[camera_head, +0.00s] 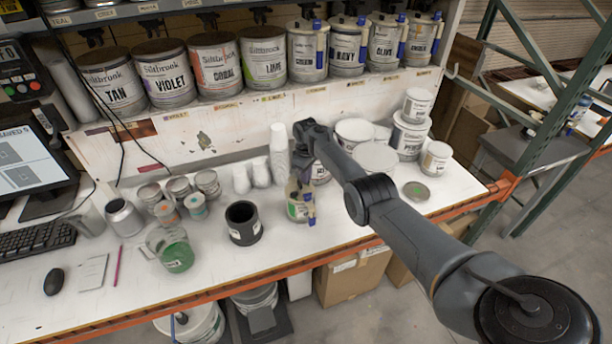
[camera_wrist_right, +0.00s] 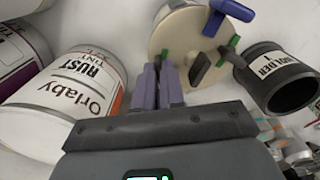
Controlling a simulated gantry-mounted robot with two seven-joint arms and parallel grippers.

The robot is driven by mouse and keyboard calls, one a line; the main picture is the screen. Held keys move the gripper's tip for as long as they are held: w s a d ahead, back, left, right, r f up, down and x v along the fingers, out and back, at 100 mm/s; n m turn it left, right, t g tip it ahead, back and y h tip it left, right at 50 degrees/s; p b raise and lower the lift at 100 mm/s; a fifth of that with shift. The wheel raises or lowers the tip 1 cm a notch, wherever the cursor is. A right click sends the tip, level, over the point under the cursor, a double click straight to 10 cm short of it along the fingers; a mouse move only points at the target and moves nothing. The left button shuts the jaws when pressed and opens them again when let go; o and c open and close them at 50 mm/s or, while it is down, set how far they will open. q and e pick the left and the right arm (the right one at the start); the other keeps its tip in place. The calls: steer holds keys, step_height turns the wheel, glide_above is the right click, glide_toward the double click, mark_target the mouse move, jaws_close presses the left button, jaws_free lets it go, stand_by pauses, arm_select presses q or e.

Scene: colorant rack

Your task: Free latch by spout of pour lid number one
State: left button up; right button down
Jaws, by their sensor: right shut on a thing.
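The small can with the cream pour lid (camera_head: 294,186) stands on the bench below my right gripper (camera_head: 302,160), with blue parts on its right side. In the right wrist view the round lid (camera_wrist_right: 180,35) carries a blue part (camera_wrist_right: 232,9), a dark grey piece (camera_wrist_right: 200,69) and green clips at its edge. My right gripper (camera_wrist_right: 158,72) has its fingers close together at the lid's edge, shut on the green latch (camera_wrist_right: 166,54) there. The fingers partly hide the grip. My left gripper is out of view.
A black holder cup (camera_head: 243,223) stands just left of the can, and a jug with green liquid (camera_head: 176,252) farther left. A rust-labelled can (camera_wrist_right: 69,103) is close to my fingers in the right wrist view. Colorant cans line the shelf above.

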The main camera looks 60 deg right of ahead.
steer(key=n+b, duration=0.1)
steer(key=n, duration=0.2)
steer(key=shift+n, duration=0.4)
steer(key=n+b, duration=0.1)
steer(key=n, duration=0.1)
steer(key=shift+f+n, duration=0.1)
steer(key=shift+n, duration=0.3)
steer(key=n+b, duration=0.1)
steer(key=n, duration=0.2)
steer(key=shift+n, duration=0.3)
steer(key=shift+n+b, duration=0.35)
steer(key=shift+n, duration=0.05)
steer(key=c, duration=1.5)
jaws_free()
